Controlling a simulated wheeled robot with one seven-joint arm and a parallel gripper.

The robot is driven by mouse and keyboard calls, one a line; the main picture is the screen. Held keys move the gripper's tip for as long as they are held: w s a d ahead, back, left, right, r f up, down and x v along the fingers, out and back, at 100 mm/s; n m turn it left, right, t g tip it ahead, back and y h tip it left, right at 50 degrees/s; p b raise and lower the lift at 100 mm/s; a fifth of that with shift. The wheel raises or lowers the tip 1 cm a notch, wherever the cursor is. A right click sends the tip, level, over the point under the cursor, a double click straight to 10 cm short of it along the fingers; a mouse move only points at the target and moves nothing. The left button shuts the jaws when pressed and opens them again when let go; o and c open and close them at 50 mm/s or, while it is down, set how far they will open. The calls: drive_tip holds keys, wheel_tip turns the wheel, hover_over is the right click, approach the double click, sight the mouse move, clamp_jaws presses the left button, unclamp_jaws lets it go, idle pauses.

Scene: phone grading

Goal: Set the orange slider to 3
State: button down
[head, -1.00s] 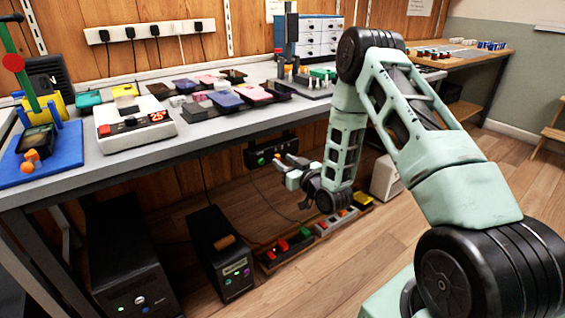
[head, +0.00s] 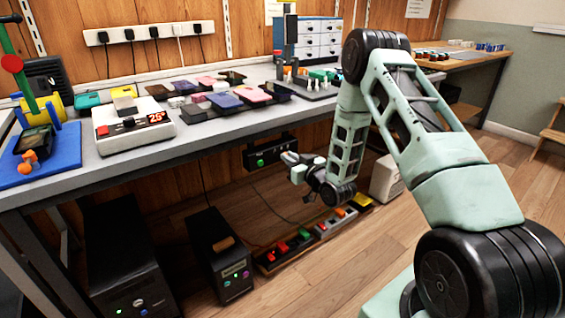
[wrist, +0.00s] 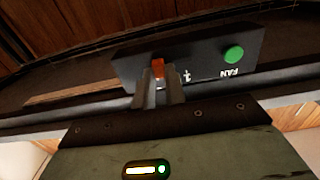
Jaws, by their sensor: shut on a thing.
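The orange slider (wrist: 158,67) sits on the front of a black control box (wrist: 126,70), which appears upside down in the wrist view. My gripper (wrist: 159,86) is shut on the slider, one finger on each side, so only its top end shows. A white mark beside the fingers looks like a 1, but I cannot read it surely. The other scale marks are hidden. In the head view the black box (head: 256,155) hangs under the workbench's front edge, with my gripper (head: 287,158) at its right part.
A round green button (wrist: 234,54) labelled FAN is on the same box. The workbench (head: 210,132) is above my gripper. Below are a black computer tower (head: 222,255) and floor trays with coloured items (head: 285,255). Open floor lies in front.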

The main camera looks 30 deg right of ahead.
drive_tip(key=shift+d, duration=1.1)
drive_tip(key=c, duration=1.4)
unclamp_jaws()
drive_tip(key=shift+d, duration=0.1)
drive_tip(key=shift+c, duration=0.2)
drive_tip(key=s+p, duration=0.1)
drive_tip(key=s, duration=1.6)
drive_tip(key=shift+s+d+p, duration=0.2)
drive_tip(key=shift+p, duration=0.2)
